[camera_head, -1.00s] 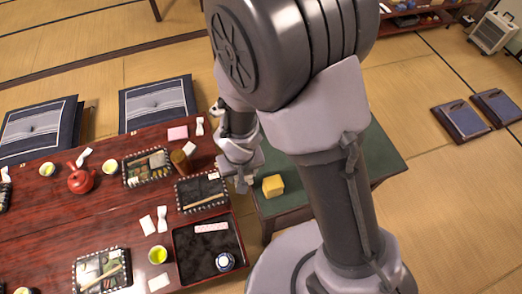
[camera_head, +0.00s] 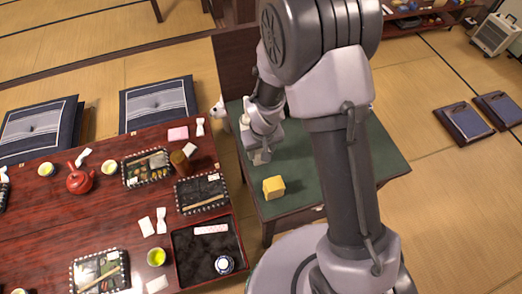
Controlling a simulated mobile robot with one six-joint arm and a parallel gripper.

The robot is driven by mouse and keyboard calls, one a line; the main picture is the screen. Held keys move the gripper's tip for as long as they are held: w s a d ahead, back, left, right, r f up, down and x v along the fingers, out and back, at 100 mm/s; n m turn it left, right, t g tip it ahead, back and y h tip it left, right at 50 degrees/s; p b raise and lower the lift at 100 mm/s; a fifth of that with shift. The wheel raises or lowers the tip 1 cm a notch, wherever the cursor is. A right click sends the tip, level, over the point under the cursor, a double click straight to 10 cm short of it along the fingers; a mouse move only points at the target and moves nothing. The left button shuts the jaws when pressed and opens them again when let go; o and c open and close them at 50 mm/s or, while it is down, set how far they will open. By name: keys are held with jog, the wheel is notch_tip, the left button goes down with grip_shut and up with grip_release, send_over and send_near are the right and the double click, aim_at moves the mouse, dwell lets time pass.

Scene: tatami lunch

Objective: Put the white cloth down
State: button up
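My gripper (camera_head: 259,157) is over the green-topped side table (camera_head: 335,180), behind and left of a yellow block (camera_head: 273,187). It is small and seen from behind, so I cannot tell whether its fingers are open or shut. I cannot make out a white cloth in it for sure. Small folded white cloths lie on the dark red table: one (camera_head: 161,220) near the black tray, one (camera_head: 200,127) at the right back edge, and one (camera_head: 83,157) near the red teapot.
The red table (camera_head: 50,235) holds bento boxes (camera_head: 147,168), a red teapot (camera_head: 79,179), green tea cups (camera_head: 156,257) and a black tray (camera_head: 207,262). A white animal-like thing (camera_head: 218,110) is at the green table's far left. The green table's right part looks clear.

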jog(key=o, duration=0.4)
jog(key=s+d+r+m+t+p, duration=0.15)
jog(key=r+p, duration=0.25)
jog(key=r, duration=1)
jog(key=s+d+r+m+p, duration=0.1)
jog(key=s+d+r+p, duration=0.2)
jog(key=r, duration=1.2)
jog(key=s+d+r+m+t, duration=0.1)
jog(key=s+d+r+m, duration=0.1)
jog(key=s+r, duration=0.3)
jog(key=s+d+r+m+t+y, duration=0.1)
jog(key=s+d+r+m+t, duration=0.1)
jog(key=s+r, duration=0.3)
jog(key=s+m, duration=0.1)
jog(key=s, duration=0.1)
jog(key=shift+s+y, duration=0.3)
notch_tip(320, 180, down, 6)
jog(key=b, duration=0.5)
jog(key=shift+r+b, duration=0.2)
jog(key=shift+b, duration=0.1)
